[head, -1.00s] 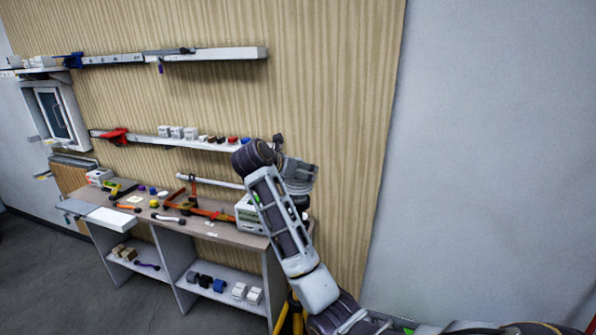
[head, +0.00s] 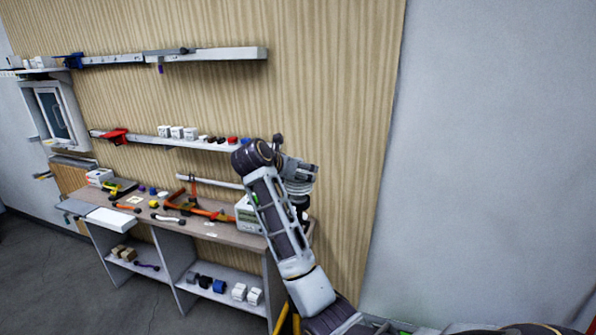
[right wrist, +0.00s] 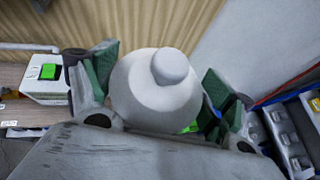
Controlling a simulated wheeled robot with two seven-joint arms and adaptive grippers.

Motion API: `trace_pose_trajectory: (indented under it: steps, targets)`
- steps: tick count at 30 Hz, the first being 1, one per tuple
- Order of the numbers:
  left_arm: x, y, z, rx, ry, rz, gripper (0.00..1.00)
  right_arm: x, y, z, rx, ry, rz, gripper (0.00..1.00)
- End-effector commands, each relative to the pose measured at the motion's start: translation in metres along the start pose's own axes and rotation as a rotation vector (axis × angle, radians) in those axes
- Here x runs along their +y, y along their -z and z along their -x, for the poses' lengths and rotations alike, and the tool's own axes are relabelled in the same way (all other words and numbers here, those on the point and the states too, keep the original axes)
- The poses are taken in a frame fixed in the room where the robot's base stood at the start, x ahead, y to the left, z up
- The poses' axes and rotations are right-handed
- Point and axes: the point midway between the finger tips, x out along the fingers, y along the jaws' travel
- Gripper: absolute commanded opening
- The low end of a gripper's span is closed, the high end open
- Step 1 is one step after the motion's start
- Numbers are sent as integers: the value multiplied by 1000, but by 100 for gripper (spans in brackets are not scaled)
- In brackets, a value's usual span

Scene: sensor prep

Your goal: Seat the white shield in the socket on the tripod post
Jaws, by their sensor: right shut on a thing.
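In the right wrist view the white shield (right wrist: 152,98), a rounded body with a small knob on top, sits between the green pads of my right gripper (right wrist: 160,79), which is shut on it. In the head view my right gripper (head: 300,178) is up at the right end of the workbench, in front of the wood-slat wall. The shield cannot be made out there. Yellow tripod legs (head: 282,318) show low beside my right arm. The socket is not clearly visible; my arm and gripper hide that area. My left gripper is not in view.
The workbench (head: 233,232) holds tools and a white device with a green screen, which also shows in the right wrist view (right wrist: 45,82). A wall shelf (head: 150,138) with small blocks runs above it. The grey wall at the right is bare.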

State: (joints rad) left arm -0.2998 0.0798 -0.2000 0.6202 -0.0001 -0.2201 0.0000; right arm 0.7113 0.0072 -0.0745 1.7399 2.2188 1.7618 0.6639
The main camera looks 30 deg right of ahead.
Motion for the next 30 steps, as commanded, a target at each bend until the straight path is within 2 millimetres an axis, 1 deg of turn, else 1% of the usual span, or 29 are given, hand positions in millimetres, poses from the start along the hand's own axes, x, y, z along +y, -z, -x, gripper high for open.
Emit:
trace_pose_trajectory:
  steps: [30]
  targets:
    - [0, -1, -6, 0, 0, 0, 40, 0, 7, -4, 0, 0, 0, 54]
